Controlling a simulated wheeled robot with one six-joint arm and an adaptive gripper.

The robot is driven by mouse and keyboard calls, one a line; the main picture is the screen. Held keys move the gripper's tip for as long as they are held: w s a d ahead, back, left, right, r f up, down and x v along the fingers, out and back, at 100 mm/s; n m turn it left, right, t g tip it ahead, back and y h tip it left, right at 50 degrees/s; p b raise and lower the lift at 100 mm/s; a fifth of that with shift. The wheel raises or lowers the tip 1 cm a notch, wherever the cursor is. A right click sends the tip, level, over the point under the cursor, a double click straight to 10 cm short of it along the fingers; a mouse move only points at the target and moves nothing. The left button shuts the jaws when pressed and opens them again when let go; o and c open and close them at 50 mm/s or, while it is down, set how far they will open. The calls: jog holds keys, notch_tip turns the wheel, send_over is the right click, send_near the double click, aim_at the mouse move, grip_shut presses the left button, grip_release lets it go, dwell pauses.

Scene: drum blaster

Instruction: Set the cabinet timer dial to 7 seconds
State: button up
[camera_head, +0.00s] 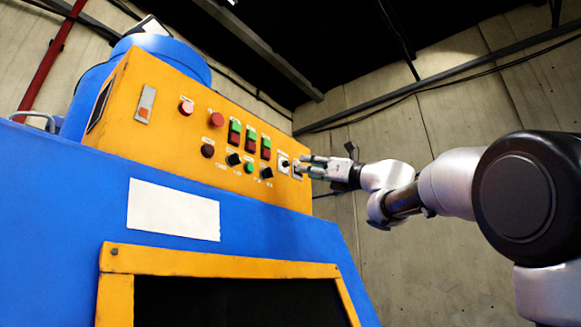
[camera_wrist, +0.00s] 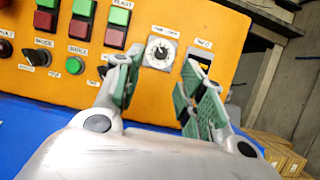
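The timer dial is a white square plate with a round scale (camera_wrist: 160,52) and a small dark knob at its centre, on the orange cabinet front. In the head view the dial (camera_head: 284,163) sits near the right end of the control panel. The knob's setting is too small to read. My gripper (camera_wrist: 158,65) is open, with its green-padded fingers spread to the left and right of the dial and nothing between them. In the head view my gripper (camera_head: 309,165) reaches in from the right, close to the panel; contact cannot be told.
Left of the dial are green and red push buttons (camera_wrist: 116,27) and black selector knobs (camera_wrist: 38,57). A dark switch or display (camera_wrist: 200,60) sits just right of it, partly behind the right finger. The blue machine body (camera_head: 90,200) lies below the orange cabinet (camera_head: 150,75).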

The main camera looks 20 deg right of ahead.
aim_at(289, 164)
jog(key=x, duration=0.7)
jog(key=shift+w+a, duration=0.15)
jog(key=shift+w, duration=0.2)
grip_shut()
